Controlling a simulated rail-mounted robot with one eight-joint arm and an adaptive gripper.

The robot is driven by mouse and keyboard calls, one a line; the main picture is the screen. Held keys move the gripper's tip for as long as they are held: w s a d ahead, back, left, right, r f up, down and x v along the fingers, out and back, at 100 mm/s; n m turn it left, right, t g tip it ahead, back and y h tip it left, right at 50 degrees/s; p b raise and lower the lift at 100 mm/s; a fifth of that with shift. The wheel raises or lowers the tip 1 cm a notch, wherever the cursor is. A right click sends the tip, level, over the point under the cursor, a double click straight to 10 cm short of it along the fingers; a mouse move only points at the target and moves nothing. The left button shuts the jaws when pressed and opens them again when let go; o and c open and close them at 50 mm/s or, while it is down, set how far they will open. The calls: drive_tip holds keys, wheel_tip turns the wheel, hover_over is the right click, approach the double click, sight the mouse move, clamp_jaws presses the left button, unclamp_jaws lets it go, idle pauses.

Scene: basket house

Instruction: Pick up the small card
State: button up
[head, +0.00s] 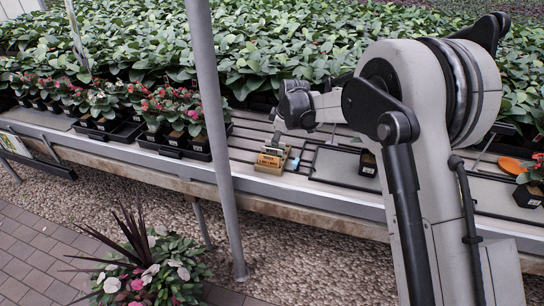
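My gripper (275,142) points down over the bench, at the end of my arm in the middle of the view. Its fingertips are just above and behind a small yellow-tan block or box (269,163) with dark print on its front. The fingers are too small to tell whether they are open or shut, or whether they touch anything. I cannot clearly pick out a small card. A tiny light-blue piece (296,163) lies just right of the yellow block, and I cannot tell what it is.
The slatted bench (240,150) holds black trays of potted flowers (180,115) to the left. A grey post (214,130) stands in front, left of my gripper. An orange disc (510,165) and a potted plant (532,185) are at the right. Dense leafy plants (270,40) fill the back.

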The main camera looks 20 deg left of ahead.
sight(272, 149)
drive_tip(key=shift+x, duration=4.1)
drive_tip(key=shift+s, duration=0.15)
clamp_jaws()
